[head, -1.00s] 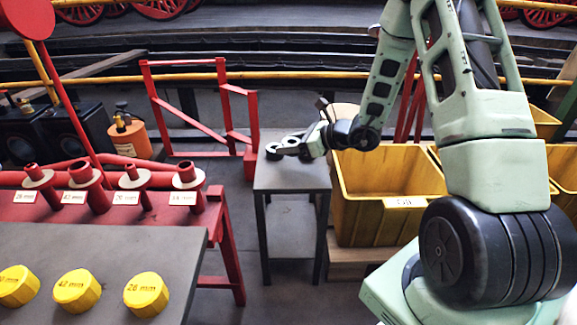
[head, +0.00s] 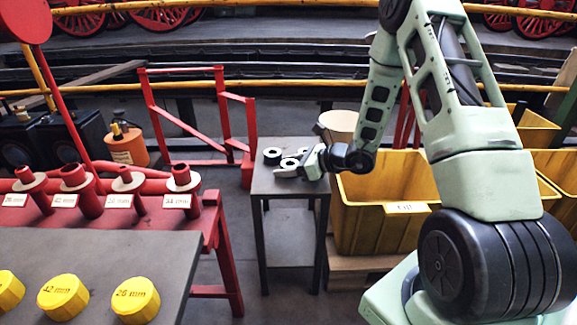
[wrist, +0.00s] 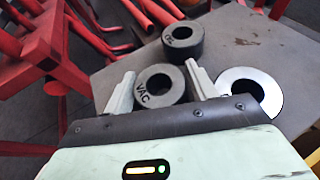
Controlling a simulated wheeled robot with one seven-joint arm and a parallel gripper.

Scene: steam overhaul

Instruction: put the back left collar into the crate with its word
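Several ring-shaped collars lie on a small grey table (head: 262,186). The back left collar (head: 272,155) is dark and sits apart near the table's left edge. It also shows farthest off in the wrist view (wrist: 182,40), its word too small to read surely. A second dark collar (wrist: 158,88) reads VAC and appears between my fingers. A collar with a bright top (wrist: 243,88) lies to the right, beside the right finger. My gripper (wrist: 160,82) is open and empty, low at the table's right side in the head view (head: 298,170). A yellow crate (head: 372,222) bears a label that I cannot read clearly.
More yellow crates (head: 535,132) stand behind and right of my arm. A red rack (head: 120,215) with upright posts and a grey bench (head: 90,262) with yellow caps (head: 136,299) are at left. A red frame (head: 190,125) stands behind the table.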

